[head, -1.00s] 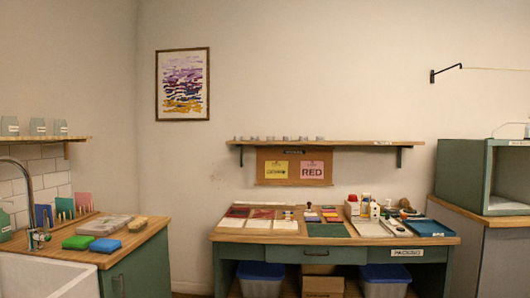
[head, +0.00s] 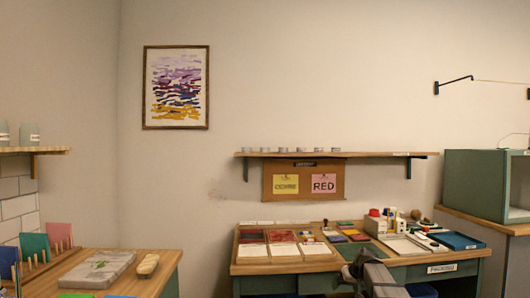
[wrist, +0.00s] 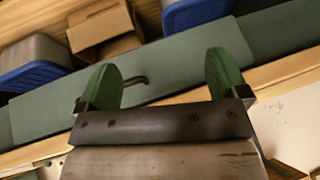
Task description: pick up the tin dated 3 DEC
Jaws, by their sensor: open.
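Several small grey tins (head: 309,150) stand in a row on the wooden wall shelf (head: 370,154) above the bench. Their dates are too small to read, so I cannot tell which is 3 DEC. My gripper (wrist: 165,75) shows in the wrist view with its two green fingers wide apart and nothing between them. Beyond the fingers lies the green front of the bench, with a dark drawer handle (wrist: 136,81). In the head view, part of my arm shows at the lower right, in front of the bench and well below the shelf.
The bench (head: 290,269) holds coloured sheets, small blocks, bottles and a blue tray (head: 456,240). OCHRE (head: 286,184) and RED (head: 323,183) cards hang below the shelf. A green cabinet (head: 476,184) stands at right, a side counter (head: 160,262) at left. A cardboard box (wrist: 100,27) sits under the bench.

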